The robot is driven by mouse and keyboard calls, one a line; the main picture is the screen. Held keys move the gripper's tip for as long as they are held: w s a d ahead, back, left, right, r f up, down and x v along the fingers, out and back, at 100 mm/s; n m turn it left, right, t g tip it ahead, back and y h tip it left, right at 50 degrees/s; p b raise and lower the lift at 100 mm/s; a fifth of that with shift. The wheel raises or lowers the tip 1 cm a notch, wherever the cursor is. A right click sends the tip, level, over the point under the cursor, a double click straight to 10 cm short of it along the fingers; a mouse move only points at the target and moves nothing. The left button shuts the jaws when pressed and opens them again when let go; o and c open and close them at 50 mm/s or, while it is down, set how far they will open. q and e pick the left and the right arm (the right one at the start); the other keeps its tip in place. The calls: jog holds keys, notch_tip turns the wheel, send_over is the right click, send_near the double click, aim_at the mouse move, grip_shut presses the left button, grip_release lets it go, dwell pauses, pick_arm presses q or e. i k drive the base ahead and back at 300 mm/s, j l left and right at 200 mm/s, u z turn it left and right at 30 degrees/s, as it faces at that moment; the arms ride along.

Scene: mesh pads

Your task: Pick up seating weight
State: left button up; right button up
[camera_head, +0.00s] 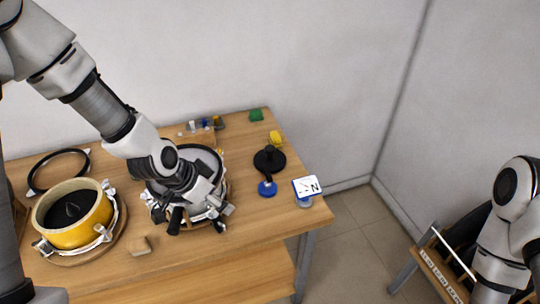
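A black round disc (270,158) with a short black stem lies on the right part of the wooden table. It looks most like the seating weight, but I cannot be sure. The stem reaches toward a small blue disc (267,188). My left gripper (197,222) points down over the front of a grey round pan-like fixture (205,158) with clamps, left of the black disc. Its dark fingers look spread apart, with nothing visible between them. The gripper and wrist hide much of the fixture. My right arm is at the right edge; its gripper is not in view.
A yellow drum (75,232) with clamps stands on a round board at the left, with a black ring (58,171) behind it. A rack (440,272) stands lower right.

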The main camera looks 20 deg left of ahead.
aim_at(276, 160)
jog(key=i, duration=1)
